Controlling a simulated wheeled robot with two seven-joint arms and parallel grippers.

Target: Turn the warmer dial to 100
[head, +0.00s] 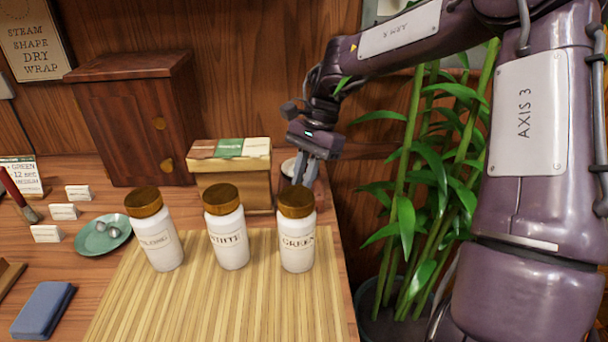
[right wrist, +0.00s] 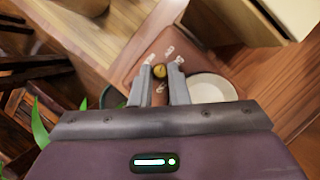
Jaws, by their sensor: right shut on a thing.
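The warmer (right wrist: 135,68) is a brown base with a pale round plate (right wrist: 213,88) on it, in the right wrist view. Its small brass dial (right wrist: 160,71) has several white labels around it, too small to read. My right gripper (right wrist: 162,76) has its fingers on either side of the dial and is shut on it. In the head view the right gripper (head: 304,180) reaches down behind the GREEN jar, and only part of the pale plate (head: 289,167) shows beside it. The dial is hidden there. My left gripper is not in view.
Three white jars with brown lids, one the GREEN jar (head: 297,232), stand on a bamboo mat (head: 215,305) in front. A box (head: 234,187) is left of the gripper. A leafy plant (head: 405,190) stands close on the right, beyond the table edge.

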